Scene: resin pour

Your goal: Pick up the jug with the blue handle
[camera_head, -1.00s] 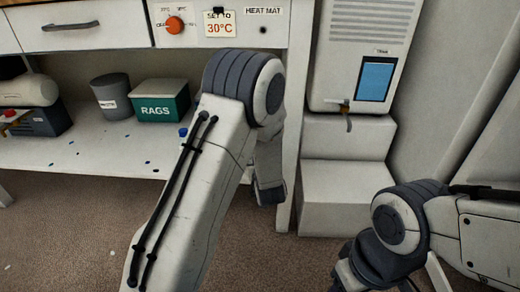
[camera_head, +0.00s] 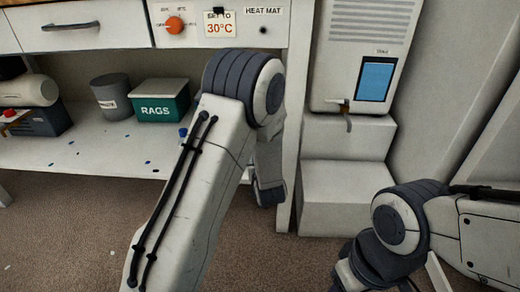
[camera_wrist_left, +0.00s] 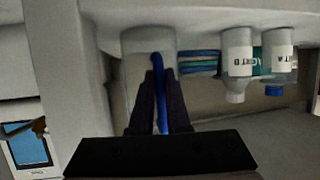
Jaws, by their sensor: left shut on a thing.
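In the left wrist view, the blue handle (camera_wrist_left: 161,100) of the jug runs between the two dark fingers of my left gripper (camera_wrist_left: 160,100), which is shut on it. The pale grey jug body (camera_wrist_left: 148,42) shows beyond the fingertips, partly hidden by the handle and fingers. In the head view neither the jug nor my left gripper shows; my left arm fills the middle. My right arm is at the lower right, with its gripper out of view.
In the left wrist view, bottles with a white cap (camera_wrist_left: 235,97) and a blue cap (camera_wrist_left: 274,91) stand right of the jug, near blue-green bands (camera_wrist_left: 200,62). In the head view, a rags box (camera_head: 161,102) and grey bin (camera_head: 112,97) sit on the lower shelf; a dispenser (camera_head: 360,50) stands right.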

